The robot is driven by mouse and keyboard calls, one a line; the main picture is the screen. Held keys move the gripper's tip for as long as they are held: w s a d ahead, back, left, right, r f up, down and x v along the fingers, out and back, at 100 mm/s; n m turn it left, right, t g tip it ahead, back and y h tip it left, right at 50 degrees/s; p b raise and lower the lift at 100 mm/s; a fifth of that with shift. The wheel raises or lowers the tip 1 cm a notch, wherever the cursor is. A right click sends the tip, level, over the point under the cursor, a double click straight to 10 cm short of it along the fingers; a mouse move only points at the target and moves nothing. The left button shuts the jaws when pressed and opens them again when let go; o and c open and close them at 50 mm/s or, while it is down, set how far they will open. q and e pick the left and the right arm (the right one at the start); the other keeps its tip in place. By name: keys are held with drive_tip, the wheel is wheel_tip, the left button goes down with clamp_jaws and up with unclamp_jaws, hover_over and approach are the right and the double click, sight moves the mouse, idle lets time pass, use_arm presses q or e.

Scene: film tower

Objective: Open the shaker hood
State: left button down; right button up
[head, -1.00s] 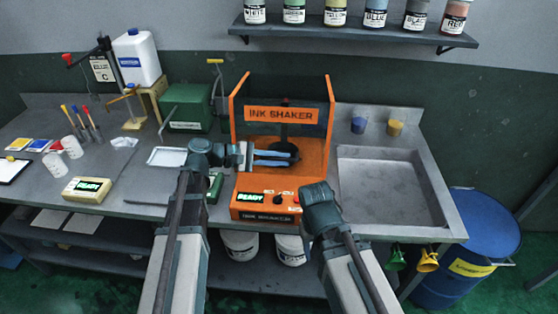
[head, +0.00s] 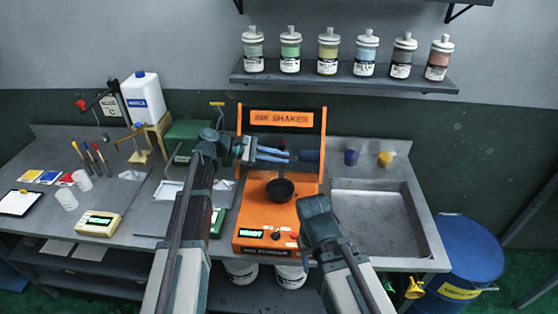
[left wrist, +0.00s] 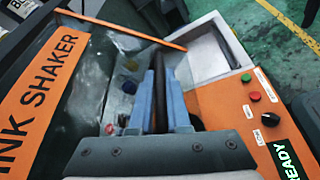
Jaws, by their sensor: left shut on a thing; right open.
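The orange ink shaker stands in the middle of the bench, with its control panel (head: 268,243) at the front. Its hood (head: 281,118), a clear pane with an orange "INK SHAKER" strip, stands raised above the black cup holder (head: 280,189), which is in plain sight. My left gripper (head: 288,156) is shut on the dark hood handle (head: 308,156) in front of the pane. In the left wrist view the blue fingers (left wrist: 160,100) lie along a dark bar, beside the hood's pane. My right gripper (head: 318,212) is low, before the shaker's right front; its fingertips are hidden.
A steel sink (head: 375,220) is right of the shaker, with a blue drum (head: 465,250) beyond. A green box (head: 188,135) stands close on the left. A shelf (head: 345,80) with several ink bottles hangs above. My left arm crosses the bench's front edge.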

idle(0.4)
use_arm(q)
drive_tip(key=c, duration=0.9)
unclamp_jaws()
drive_tip(key=shift+r, duration=0.1)
